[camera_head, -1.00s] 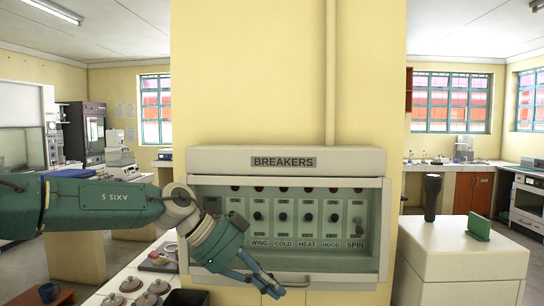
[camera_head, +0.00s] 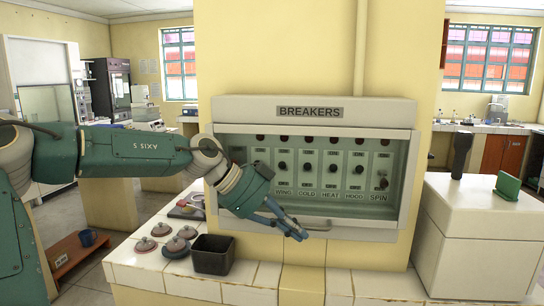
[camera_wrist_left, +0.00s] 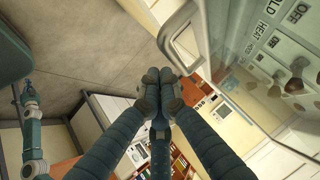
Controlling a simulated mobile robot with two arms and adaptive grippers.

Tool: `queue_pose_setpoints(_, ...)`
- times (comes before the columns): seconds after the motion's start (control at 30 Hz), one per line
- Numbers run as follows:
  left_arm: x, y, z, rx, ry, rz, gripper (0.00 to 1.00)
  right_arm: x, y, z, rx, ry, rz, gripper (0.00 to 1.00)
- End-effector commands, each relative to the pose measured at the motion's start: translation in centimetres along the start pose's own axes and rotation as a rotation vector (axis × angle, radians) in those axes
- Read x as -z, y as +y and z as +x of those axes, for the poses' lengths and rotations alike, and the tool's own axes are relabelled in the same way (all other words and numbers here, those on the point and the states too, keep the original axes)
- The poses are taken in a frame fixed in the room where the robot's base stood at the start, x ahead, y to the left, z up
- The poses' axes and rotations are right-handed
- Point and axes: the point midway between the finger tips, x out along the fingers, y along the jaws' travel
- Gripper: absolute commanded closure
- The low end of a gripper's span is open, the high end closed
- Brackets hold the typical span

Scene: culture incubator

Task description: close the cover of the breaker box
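The breaker box (camera_head: 314,108) is on the yellow pillar, marked BREAKERS, with a row of labelled knobs. Its see-through cover (camera_head: 240,221) hangs down over the front; I cannot tell whether it is fully flush. The cover's pale handle (camera_head: 318,230) is at its lower edge and shows large in the left wrist view (camera_wrist_left: 177,36). My left gripper (camera_head: 297,232) is at the left part of the handle, in front of the cover. In the left wrist view its fingertips (camera_wrist_left: 161,78) are together, empty, just below the handle. Contact is unclear.
A tiled counter (camera_head: 290,280) runs below the box, with a black bin (camera_head: 213,255) and several small lidded dishes (camera_head: 177,242) at left. A white block (camera_head: 480,220) at right bears a dark upright object (camera_head: 461,155) and a green item (camera_head: 508,186).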

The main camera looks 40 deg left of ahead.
Motion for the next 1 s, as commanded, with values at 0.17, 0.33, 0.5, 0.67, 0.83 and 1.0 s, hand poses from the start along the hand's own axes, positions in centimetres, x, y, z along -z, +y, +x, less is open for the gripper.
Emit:
queue_pose_setpoints(0.17, 0.2, -0.2, -2.5, 0.008, 0.002, 0.002, 1.00, 0.0, -0.1, 0.0, 0.001, 0.000, 0.000, 1.00)
queue_pose_setpoints(0.33, 0.2, -0.2, -6.3, 0.009, 0.002, 0.003, 1.00, 0.0, -0.1, 0.0, 0.002, 0.000, 0.000, 1.00)
queue_pose_setpoints(0.5, 0.1, -0.1, -9.5, 0.006, 0.001, 0.002, 1.00, 0.0, -0.2, 0.0, 0.002, 0.000, 0.000, 1.00)
queue_pose_setpoints(0.67, 0.1, -0.1, -11.3, 0.004, 0.001, 0.001, 1.00, 0.0, -0.2, 0.0, 0.002, 0.000, 0.000, 1.00)
queue_pose_setpoints(0.83, 0.0, 0.0, -11.8, 0.002, 0.000, 0.000, 1.00, 0.0, -0.2, 0.0, 0.002, 0.000, 0.000, 1.00)
queue_pose_setpoints(1.0, 0.0, 0.0, -11.8, 0.002, 0.000, 0.001, 1.00, 0.0, -0.2, 0.0, 0.002, 0.000, 0.000, 1.00)
